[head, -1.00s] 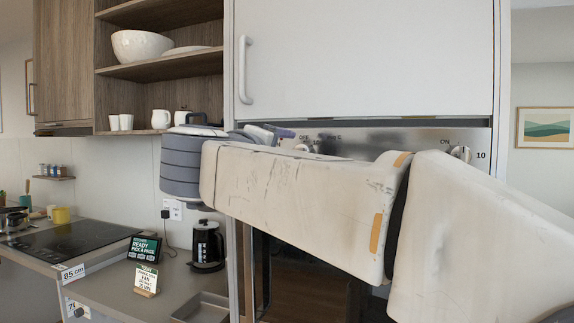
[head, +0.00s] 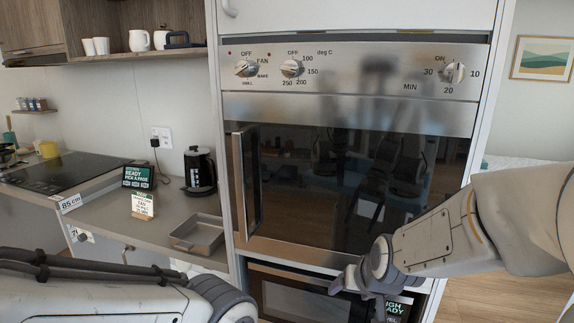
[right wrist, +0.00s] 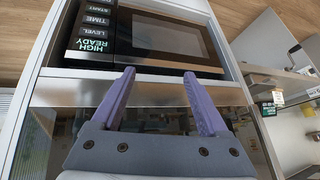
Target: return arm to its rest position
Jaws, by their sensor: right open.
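My right arm (head: 440,240) comes in from the right and hangs low before the oven front. Its gripper (head: 345,283) is in front of the lower part of the oven, apart from the knobs. In the right wrist view its two purple fingers (right wrist: 159,75) stand wide apart with nothing between them. The oven's control panel carries a fan knob (head: 246,69), a temperature knob (head: 291,68) and a timer knob (head: 453,72). My left arm (head: 90,298) shows at the bottom left; its gripper is out of the picture.
The oven door (head: 350,180) is dark glass with a vertical handle (head: 245,180) at its left. A microwave (right wrist: 165,40) sits below it. On the left counter stand a kettle (head: 200,171), a grey tray (head: 197,234) and small signs (head: 142,204). Floor shows at the right.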

